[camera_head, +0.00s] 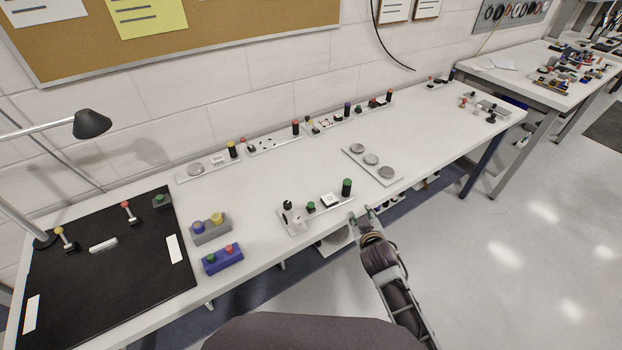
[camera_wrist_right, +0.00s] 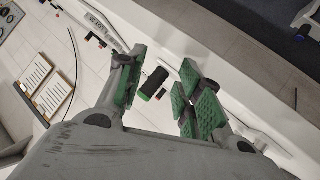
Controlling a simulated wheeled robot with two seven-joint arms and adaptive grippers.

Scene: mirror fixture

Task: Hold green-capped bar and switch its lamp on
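The green-capped bar (camera_head: 347,187) is a short dark upright cylinder with a green top, at the right end of a small light plate (camera_head: 322,216) near the table's front edge. The same plate carries a grey lever-like piece (camera_head: 288,205), a green button (camera_head: 310,207) and a white switch-like block (camera_head: 329,199). My right gripper (camera_head: 361,214) is open and empty, just in front of and right of the bar. In the right wrist view the bar (camera_wrist_right: 153,84) shows between the spread green finger pads (camera_wrist_right: 160,76), apparently beyond them. I cannot tell which piece is its lamp. My left gripper is out of view.
Similar plates with colored-capped bars (camera_head: 295,127) line the back of the white table (camera_head: 270,215). Button boxes (camera_head: 222,259) and a black mat (camera_head: 110,275) with a desk lamp (camera_head: 92,124) are at left.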

